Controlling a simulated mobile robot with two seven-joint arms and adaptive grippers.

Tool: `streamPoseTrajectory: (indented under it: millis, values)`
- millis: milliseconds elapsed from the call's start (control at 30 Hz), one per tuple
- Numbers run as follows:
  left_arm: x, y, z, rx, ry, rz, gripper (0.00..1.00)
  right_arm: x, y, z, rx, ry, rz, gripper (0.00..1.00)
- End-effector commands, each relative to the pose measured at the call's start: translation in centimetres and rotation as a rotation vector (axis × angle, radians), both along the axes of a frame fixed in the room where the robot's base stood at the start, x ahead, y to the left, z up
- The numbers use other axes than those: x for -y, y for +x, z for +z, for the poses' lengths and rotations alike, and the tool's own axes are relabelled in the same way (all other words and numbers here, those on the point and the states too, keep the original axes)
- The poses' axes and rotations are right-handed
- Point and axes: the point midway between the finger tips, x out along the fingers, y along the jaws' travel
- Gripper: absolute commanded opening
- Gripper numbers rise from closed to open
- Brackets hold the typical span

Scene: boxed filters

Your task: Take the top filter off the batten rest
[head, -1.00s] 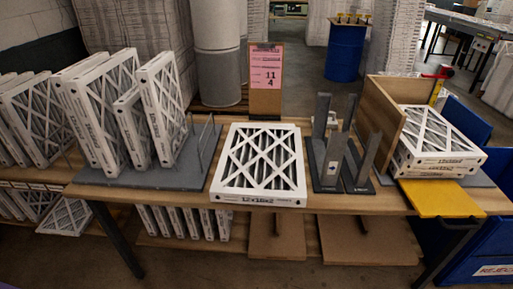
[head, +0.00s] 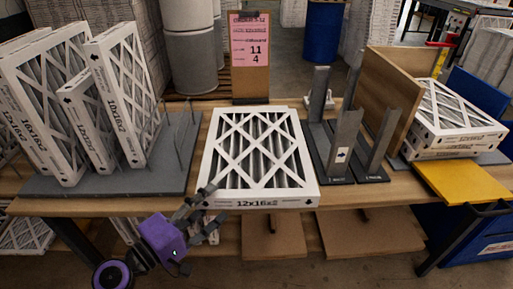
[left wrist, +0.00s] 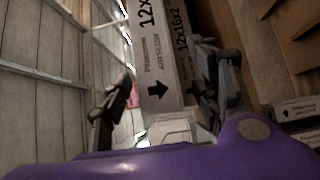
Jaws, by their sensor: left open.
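A white-framed pleated filter (head: 259,152) marked 12x16x2 lies flat on the middle of the table, with another filter's edge showing slightly behind it. Any battens beneath are hidden. My left gripper (head: 208,203) is open and empty at its near left corner, fingers angled up toward the front edge. In the left wrist view, two printed filter edges (left wrist: 160,60) appear between and beyond the spread fingers (left wrist: 160,75); I cannot tell whether a finger touches them. My right gripper is not in view.
Upright filters (head: 128,95) stand in a grey rack (head: 175,160) on the left. Dark upright posts (head: 343,145) stand close on the right. Beyond are a wooden panel (head: 392,90), stacked filters (head: 455,115) and a yellow plate (head: 462,182). A pink sign (head: 250,45) stands behind.

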Motion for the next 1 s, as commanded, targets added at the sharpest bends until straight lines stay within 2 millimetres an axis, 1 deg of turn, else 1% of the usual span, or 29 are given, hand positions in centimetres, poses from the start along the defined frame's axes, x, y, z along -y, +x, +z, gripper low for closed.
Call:
streamPoseTrajectory:
  millis: [33,233,333,400,533,767,1000]
  values:
    - [0.5,0.5,0.4,0.004,-0.002,-0.001,0.57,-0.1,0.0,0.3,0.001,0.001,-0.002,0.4]
    - [2.5,2.0,0.6,0.004,-0.002,-0.002,0.57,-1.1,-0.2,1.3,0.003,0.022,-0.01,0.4]
    - [3.8,2.9,0.8,0.005,-0.002,-0.001,0.57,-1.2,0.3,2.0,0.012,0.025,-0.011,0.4]
    - [4.4,3.7,0.6,0.004,0.0,-0.001,0.57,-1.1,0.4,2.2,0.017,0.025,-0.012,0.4]
    - [5.0,4.3,0.3,0.001,0.0,0.0,0.57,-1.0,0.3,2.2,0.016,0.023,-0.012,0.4]
    - [5.1,4.3,0.1,0.0,0.001,0.0,0.57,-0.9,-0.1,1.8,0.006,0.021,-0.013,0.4]
    - [5.1,4.3,0.2,0.0,0.001,0.0,0.26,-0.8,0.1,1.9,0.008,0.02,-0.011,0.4]
